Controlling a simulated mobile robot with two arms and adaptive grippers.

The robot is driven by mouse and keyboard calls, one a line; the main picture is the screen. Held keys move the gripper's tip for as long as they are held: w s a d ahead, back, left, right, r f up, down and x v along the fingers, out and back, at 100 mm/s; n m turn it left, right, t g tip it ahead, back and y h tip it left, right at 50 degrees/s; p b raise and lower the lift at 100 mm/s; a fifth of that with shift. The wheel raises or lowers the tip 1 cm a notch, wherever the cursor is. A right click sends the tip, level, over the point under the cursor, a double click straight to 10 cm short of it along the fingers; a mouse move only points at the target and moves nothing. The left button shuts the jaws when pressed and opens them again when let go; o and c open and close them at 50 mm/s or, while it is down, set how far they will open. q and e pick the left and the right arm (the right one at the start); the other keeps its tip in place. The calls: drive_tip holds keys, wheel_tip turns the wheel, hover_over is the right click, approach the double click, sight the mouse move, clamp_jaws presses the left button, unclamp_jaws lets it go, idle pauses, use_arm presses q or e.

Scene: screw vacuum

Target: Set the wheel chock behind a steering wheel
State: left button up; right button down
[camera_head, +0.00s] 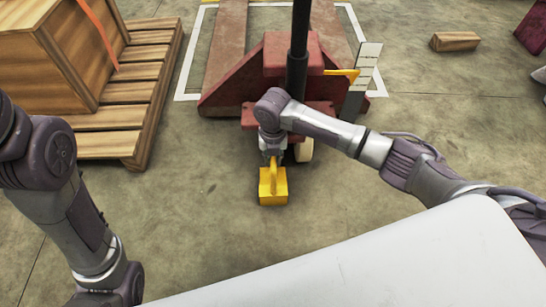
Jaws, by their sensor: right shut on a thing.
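The yellow wheel chock (273,188) is in the middle of the head view, close to the floor in front of the red pallet jack (230,96). My right gripper (271,160) is shut on the upright part at the top of the chock. Whether the chock touches the floor is hard to tell. A pale steering wheel (304,151) shows under the front of the jack, just right of and beyond the chock. My right arm partly covers the wheels. My left arm is at the left, and its gripper is out of view.
A wooden pallet (141,95) with a wooden crate (62,52) stands at the left. A wooden block (455,41) lies at the upper right. White lines (186,70) mark the floor around the jack. The floor around the chock is clear.

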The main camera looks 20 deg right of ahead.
drive_tip(key=shift+r, duration=0.1)
drive_tip(key=c, duration=1.5)
unclamp_jaws()
drive_tip(key=shift+f, duration=0.2)
drive_tip(key=o, duration=0.4)
